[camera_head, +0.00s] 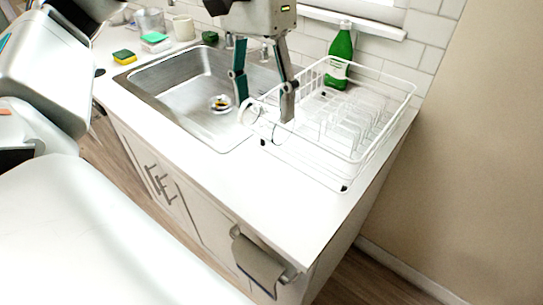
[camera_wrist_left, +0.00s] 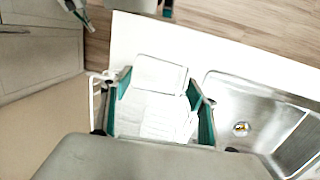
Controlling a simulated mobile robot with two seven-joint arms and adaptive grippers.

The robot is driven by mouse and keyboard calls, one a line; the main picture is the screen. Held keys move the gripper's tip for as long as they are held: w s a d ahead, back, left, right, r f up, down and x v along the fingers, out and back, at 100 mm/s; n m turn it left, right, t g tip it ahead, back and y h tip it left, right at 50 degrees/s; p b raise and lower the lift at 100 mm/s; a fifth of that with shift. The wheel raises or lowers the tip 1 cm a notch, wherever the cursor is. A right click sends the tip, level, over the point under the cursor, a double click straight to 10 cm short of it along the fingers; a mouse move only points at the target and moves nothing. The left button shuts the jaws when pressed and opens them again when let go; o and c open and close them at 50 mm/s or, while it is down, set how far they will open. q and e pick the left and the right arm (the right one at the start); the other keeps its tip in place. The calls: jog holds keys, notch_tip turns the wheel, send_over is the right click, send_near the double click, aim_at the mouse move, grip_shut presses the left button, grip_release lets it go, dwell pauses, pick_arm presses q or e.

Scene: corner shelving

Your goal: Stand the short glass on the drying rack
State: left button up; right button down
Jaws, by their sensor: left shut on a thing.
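My left gripper (camera_head: 264,111) points down over the counter between the sink and the white wire drying rack (camera_head: 345,125). It is shut on a clear short glass (camera_head: 264,128), whose faint outline shows between and just below the fingertips, by the rack's left end. The glass also shows between the teal-lined fingers in the left wrist view (camera_wrist_left: 161,72). Whether it touches anything below is hard to tell. The rack holds rows of upright tines and looks empty. A small part of what looks like my right gripper (camera_wrist_left: 76,9) shows at the top of the left wrist view.
A steel sink (camera_head: 190,98) lies left of the rack. A green bottle (camera_head: 341,55) stands behind the rack near the wall. The front counter is clear. A towel (camera_head: 258,264) hangs in front.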

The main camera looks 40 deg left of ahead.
pick_arm(q)
notch_tip(320, 180, down, 13)
jog(key=shift+b, duration=1.05)
jog(key=shift+f, duration=0.4)
pick_arm(e)
jog(key=shift+w+d+f, duration=0.4)
jog(key=shift+w+f, duration=0.05)
jog(key=shift+w, duration=0.15)
jog(key=shift+s, duration=0.1)
pick_arm(q)
jog(key=o, duration=1.1)
jog(key=shift+f, duration=0.15)
jog(key=o, duration=0.3)
jog(key=shift+o, duration=0.2)
pick_arm(e)
jog(key=shift+s+f, duration=0.15)
jog(key=shift+s, duration=0.1)
